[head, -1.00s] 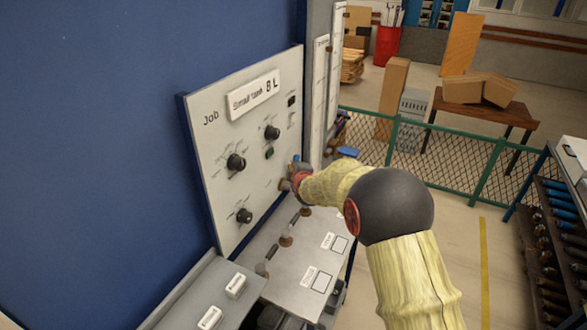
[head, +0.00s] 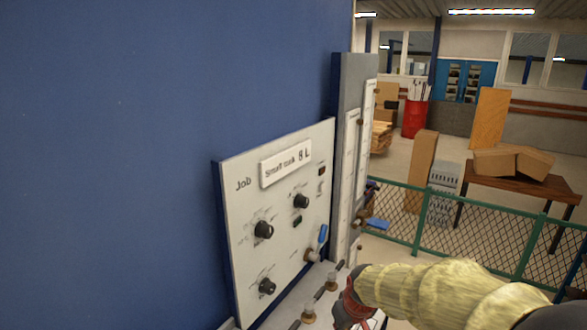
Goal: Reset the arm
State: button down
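My arm, in a yellow ribbed cover, enters the head view at the lower right. My gripper (head: 346,314) is at its end, beyond a red ring, low in the picture and to the right of the panel's lower edge. It is dark and small, and its fingers cannot be made out. It looks apart from the panel (head: 240,215), which is light grey with black knobs and a "Small tank 8 L" label (head: 286,164). A blue-handled valve (head: 322,238) at the panel's lower right stands uncovered.
A bench (head: 275,318) with fittings lies below the panel, partly out of view. A blue wall fills the left. A green mesh fence (head: 480,230) runs behind my arm. Beyond it are a brown table (head: 510,182) with boxes and a red bin (head: 415,118).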

jog(key=s+d+r+m+b, duration=0.1)
jog(key=s+d+r+b, duration=0.1)
jog(key=s, duration=0.6)
jog(key=s+d+r+m+t+b, duration=0.1)
jog(key=s+r, duration=0.3)
jog(key=s, duration=0.5)
jog(key=s+d+r+m+b, duration=0.2)
jog(key=s+d+r+b, duration=0.1)
jog(key=s, duration=0.6)
jog(key=shift+r+t+h, duration=0.15)
jog(key=shift+t+h, duration=0.25)
